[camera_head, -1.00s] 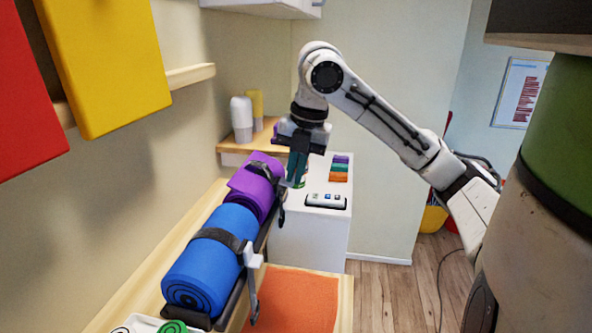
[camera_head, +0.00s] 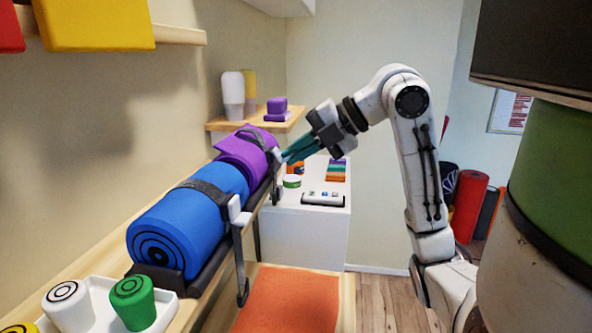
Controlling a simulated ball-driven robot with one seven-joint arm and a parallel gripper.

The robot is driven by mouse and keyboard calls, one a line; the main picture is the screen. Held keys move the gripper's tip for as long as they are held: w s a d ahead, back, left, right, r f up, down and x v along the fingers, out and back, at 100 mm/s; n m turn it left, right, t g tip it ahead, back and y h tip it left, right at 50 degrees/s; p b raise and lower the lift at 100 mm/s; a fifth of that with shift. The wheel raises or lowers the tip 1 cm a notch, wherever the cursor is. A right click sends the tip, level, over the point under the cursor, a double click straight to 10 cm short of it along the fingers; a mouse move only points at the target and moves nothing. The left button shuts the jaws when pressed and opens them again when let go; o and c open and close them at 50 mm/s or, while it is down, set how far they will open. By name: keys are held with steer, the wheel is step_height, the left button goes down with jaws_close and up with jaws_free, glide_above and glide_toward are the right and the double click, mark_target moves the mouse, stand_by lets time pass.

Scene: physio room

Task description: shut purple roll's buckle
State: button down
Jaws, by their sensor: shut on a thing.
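The purple roll (camera_head: 243,152) lies in a rack at the back, behind the blue roll. A dark strap (camera_head: 262,138) runs over it, and its pale buckle (camera_head: 277,156) is small at the roll's right side. My gripper (camera_head: 286,156) comes in from the right, tilted down to the left, with its teal fingers at this buckle. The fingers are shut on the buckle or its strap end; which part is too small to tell. Whether the buckle itself is closed cannot be seen.
The blue roll (camera_head: 185,222) has its own dark strap, white buckle (camera_head: 238,212) and hanging strap end. A white tray (camera_head: 100,290) with tubs stands in front. A white cabinet (camera_head: 305,235) with a small device (camera_head: 323,198) stands behind. A shelf (camera_head: 230,124) holds cups and purple blocks.

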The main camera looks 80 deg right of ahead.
steer(key=f+t+b, duration=0.1)
steer(key=b, duration=0.1)
steer(key=t+b, duration=0.2)
steer(key=b, duration=0.1)
steer(key=f+t+b, duration=0.1)
steer(key=b, duration=0.1)
steer(key=shift+w+f+y+b, duration=0.2)
steer(key=shift+f+y+b, duration=0.1)
steer(key=shift+f, duration=0.05)
steer(key=t+b, duration=0.1)
steer(key=b, duration=0.1)
steer(key=t+b, duration=0.1)
steer(key=b, duration=0.1)
steer(key=shift+w+f+t, duration=0.15)
steer(key=shift+w+t, duration=0.05)
steer(key=shift+t, duration=0.1)
steer(key=shift+b, duration=0.45)
steer(key=shift+w+t, duration=0.1)
steer(key=shift+t, duration=0.3)
steer(key=c, duration=1.3)
jaws_free()
steer(key=shift+o, duration=0.2)
